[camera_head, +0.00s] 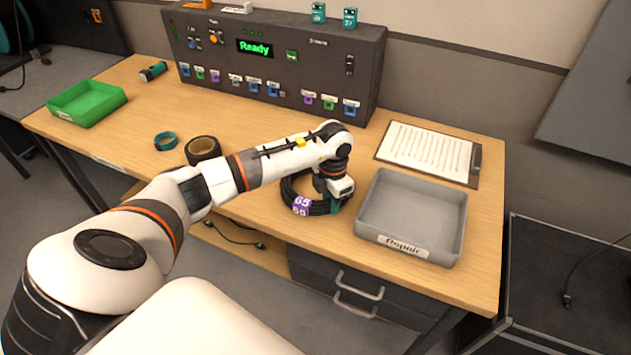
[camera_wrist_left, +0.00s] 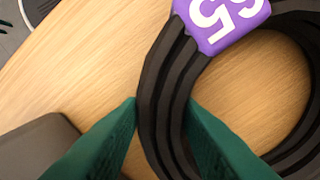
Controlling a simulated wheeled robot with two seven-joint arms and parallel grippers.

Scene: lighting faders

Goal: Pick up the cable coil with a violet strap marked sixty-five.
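The cable coil (camera_head: 325,207) is a black ring with a violet strap (camera_head: 302,205) marked 65. It lies near the front edge of the wooden table, just left of the grey tray. My left gripper (camera_head: 336,203) points down at the coil's right side and hides part of it. In the left wrist view, its green fingers (camera_wrist_left: 163,104) stand on either side of the coil's strands (camera_wrist_left: 165,85), which fill the gap between the fingertips. The violet strap (camera_wrist_left: 222,18) is just beyond the fingers. The coil shows no clear lift from the table. My right gripper is not in view.
The grey tray (camera_head: 457,210) labelled Repair is close on the right, and a clipboard (camera_head: 427,152) lies behind it. Black (camera_head: 202,150) and teal (camera_head: 165,141) tape rolls lie left of the coil. A green tray (camera_head: 88,102) and a control console (camera_head: 290,75) stand farther back.

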